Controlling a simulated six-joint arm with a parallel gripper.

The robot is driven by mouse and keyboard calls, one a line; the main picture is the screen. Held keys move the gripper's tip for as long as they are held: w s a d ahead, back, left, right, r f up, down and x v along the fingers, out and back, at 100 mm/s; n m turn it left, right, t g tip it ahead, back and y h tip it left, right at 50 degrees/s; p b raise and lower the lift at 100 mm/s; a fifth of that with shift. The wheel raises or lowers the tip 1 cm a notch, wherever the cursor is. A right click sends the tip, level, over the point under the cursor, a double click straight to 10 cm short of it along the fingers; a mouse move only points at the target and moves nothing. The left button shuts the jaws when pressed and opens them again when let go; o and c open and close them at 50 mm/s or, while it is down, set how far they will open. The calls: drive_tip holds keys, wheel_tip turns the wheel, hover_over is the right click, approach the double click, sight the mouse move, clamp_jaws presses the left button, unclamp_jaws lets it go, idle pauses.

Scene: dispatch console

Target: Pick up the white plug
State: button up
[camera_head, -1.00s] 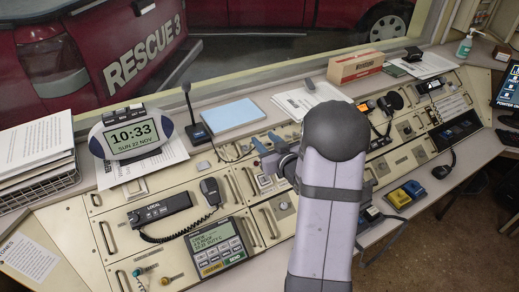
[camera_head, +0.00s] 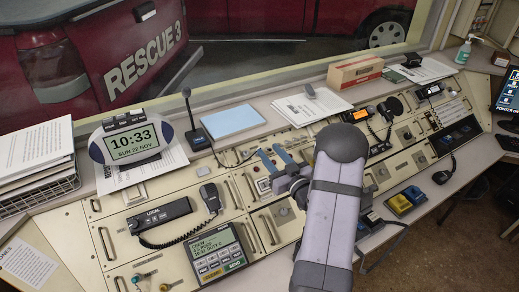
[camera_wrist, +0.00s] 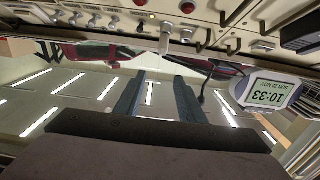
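My gripper (camera_head: 274,155) is above the middle of the console, with its two blue-grey fingers apart and nothing seen between them. The fingers also show in the wrist view (camera_wrist: 157,96), spread apart. A small pale upright piece (camera_wrist: 166,37) stands out from the panel near the top of the wrist view, beyond the fingertips. It may be the white plug, but it is too small to be sure. In the head view I cannot make out the white plug clearly; my arm hides part of the console.
A clock (camera_head: 131,140) and a desk microphone (camera_head: 193,118) stand left of my gripper. A radio (camera_head: 160,215) with a handset (camera_head: 210,198) and a keypad unit (camera_head: 216,252) lie in front. A cardboard box (camera_head: 355,71) is behind. Raised handles line the panels.

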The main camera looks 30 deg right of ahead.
drive_tip(key=shift+w+f+p, duration=0.5)
drive_tip(key=shift+w+p, duration=0.05)
drive_tip(key=shift+w, duration=0.7)
drive_tip(key=shift+w+f+p, duration=0.45)
drive_tip(key=shift+w+p, duration=0.15)
drive_tip(key=shift+w, duration=0.65)
drive_tip(key=shift+w+f+p, duration=0.5)
drive_tip(key=shift+w+p, duration=0.05)
drive_tip(key=shift+w, duration=0.7)
clamp_jaws()
